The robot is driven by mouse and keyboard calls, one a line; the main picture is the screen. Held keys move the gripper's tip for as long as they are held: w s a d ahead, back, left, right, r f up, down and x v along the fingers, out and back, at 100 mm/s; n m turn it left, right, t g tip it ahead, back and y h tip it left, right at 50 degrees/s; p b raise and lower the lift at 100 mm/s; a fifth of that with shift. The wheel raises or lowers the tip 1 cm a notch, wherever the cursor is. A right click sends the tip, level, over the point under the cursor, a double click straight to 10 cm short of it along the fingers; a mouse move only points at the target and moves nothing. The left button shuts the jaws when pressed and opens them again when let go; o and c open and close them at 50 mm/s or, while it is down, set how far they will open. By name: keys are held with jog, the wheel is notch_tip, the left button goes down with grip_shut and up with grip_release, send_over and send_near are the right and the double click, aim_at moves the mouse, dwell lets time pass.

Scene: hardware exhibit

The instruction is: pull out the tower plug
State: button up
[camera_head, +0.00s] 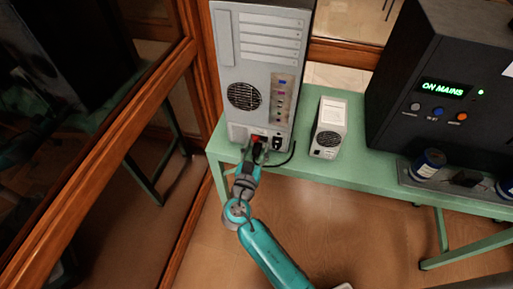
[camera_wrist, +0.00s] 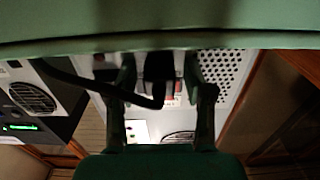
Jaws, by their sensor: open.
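The tower (camera_head: 262,75) is a tall grey computer case, standing upright with its back panel facing me. My gripper (camera_head: 256,153) is at the bottom of that panel, open. In the wrist view my gripper's two fingers (camera_wrist: 162,95) stand apart, on either side of a dark plug (camera_wrist: 158,68). A black cable (camera_wrist: 75,80) runs from the plug area. In the head view the cable (camera_head: 283,161) curves right along the bench; the plug is mostly hidden by my gripper. I cannot tell whether either finger touches the plug.
The tower stands on a green bench (camera_head: 350,168). A small white box (camera_head: 329,128) with a vent is to its right. Farther right is a black unit (camera_head: 440,85) reading "ON MAINS". A wood-framed glass case (camera_head: 150,90) is close on the left.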

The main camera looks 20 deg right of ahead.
grip_shut()
jog(key=shift+s+a, duration=0.3)
jog(key=shift+s, duration=0.05)
jog(key=shift+v, duration=0.95)
grip_release()
jog(key=v, duration=1.2)
